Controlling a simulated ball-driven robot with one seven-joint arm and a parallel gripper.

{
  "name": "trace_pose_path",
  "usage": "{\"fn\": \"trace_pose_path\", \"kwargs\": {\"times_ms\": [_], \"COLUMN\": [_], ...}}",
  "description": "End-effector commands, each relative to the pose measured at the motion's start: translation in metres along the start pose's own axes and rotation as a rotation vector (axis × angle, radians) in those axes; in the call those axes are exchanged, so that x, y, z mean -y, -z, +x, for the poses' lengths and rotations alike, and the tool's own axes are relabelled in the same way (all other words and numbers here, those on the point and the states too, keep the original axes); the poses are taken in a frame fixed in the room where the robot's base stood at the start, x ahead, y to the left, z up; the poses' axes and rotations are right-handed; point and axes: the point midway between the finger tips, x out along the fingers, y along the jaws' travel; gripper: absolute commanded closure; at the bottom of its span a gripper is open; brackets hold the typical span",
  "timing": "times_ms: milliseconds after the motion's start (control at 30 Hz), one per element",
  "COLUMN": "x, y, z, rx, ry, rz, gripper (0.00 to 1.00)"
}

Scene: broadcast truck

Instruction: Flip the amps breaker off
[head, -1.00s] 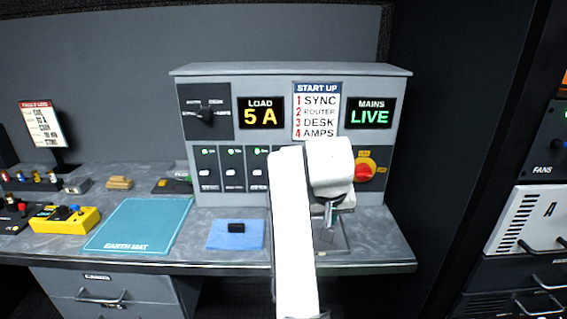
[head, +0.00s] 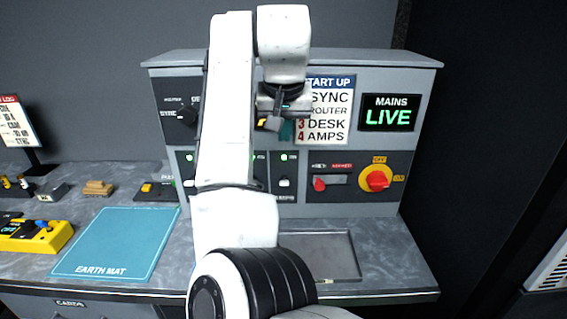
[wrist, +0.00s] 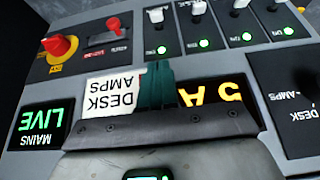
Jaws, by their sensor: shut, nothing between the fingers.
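The breaker row sits low on the grey panel. The rightmost breaker (head: 284,181) has a white toggle and a lit green lamp above it. It appears to be the leftmost in the upside-down wrist view (wrist: 156,18); I cannot read its label, so I cannot confirm it is amps. The other breakers in the wrist view also have green lamps lit. My gripper (head: 287,130) is shut and empty, its teal fingers (wrist: 156,86) in front of the panel near the LOAD display (wrist: 215,92), above the breaker row and apart from it. My arm hides the middle breakers in the head view.
The START UP card (head: 338,120) lists SYNC, ROUTER, DESK, AMPS. MAINS display (head: 389,113) reads LIVE. A red rotary switch (head: 376,178) and red lever (head: 320,184) are right of the breakers. A selector knob (head: 187,115) is upper left. A shallow tray (head: 345,250) lies below.

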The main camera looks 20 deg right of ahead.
Motion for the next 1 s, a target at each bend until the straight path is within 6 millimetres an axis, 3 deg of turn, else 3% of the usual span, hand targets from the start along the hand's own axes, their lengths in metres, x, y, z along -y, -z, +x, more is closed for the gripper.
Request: {"fn": "trace_pose_path", "kwargs": {"times_ms": [367, 533, 1000], "x": [0.001, 0.001, 0.001], "y": [0.0, 0.0, 0.0], "z": [-0.001, 0.009, 0.096], "rx": [0.0, 0.001, 0.004], "ry": [0.001, 0.0, 0.0], "rz": [-0.001, -0.001, -0.002], "gripper": [1.0, 1.0, 1.0]}}
